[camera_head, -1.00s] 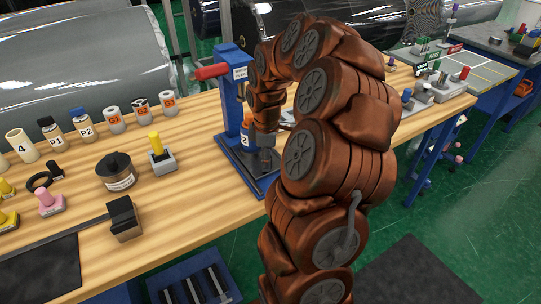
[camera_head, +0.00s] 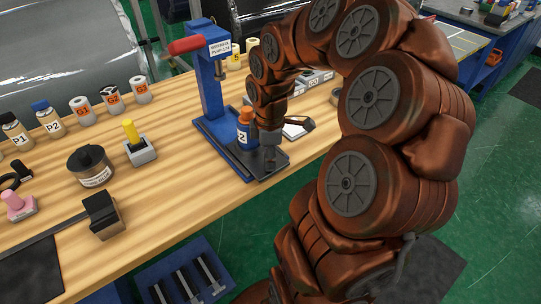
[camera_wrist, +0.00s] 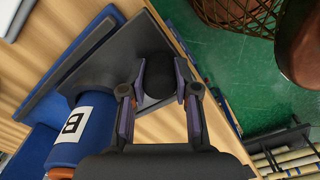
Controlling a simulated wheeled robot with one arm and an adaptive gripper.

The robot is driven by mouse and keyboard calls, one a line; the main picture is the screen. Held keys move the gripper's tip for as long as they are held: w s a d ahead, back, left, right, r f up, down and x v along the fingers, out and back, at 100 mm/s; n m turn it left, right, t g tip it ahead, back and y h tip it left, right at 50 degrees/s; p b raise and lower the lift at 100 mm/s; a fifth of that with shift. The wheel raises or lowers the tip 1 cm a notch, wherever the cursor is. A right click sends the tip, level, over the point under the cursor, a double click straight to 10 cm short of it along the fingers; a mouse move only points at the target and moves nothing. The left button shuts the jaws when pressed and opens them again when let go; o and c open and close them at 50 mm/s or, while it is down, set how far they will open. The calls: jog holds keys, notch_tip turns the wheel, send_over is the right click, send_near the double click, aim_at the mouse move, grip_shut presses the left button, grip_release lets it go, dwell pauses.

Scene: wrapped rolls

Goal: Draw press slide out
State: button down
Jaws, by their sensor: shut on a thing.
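The blue press (camera_head: 211,90) with a red handle (camera_head: 186,45) stands on the wooden bench. Its dark slide (camera_head: 243,160) sticks out of the blue base towards the bench's front edge. My gripper (camera_head: 268,158) points down at the slide's outer end. In the wrist view, my gripper (camera_wrist: 160,84) is shut on the slide's black knob (camera_wrist: 158,70), one finger on each side. The dark slide plate (camera_wrist: 95,65) lies beside it.
A black-topped block (camera_head: 103,215), a yellow-handled stamp (camera_head: 139,147), a dark round tin (camera_head: 90,166) and small rolls (camera_head: 83,110) stand to the left. A grey box (camera_head: 318,78) is behind my arm. Green floor (camera_head: 320,180) lies past the front edge.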

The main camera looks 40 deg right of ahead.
jog(key=shift+s, duration=0.15)
jog(key=c, duration=0.8)
grip_release()
jog(key=shift+c, duration=0.2)
notch_tip(320, 180, up, 12)
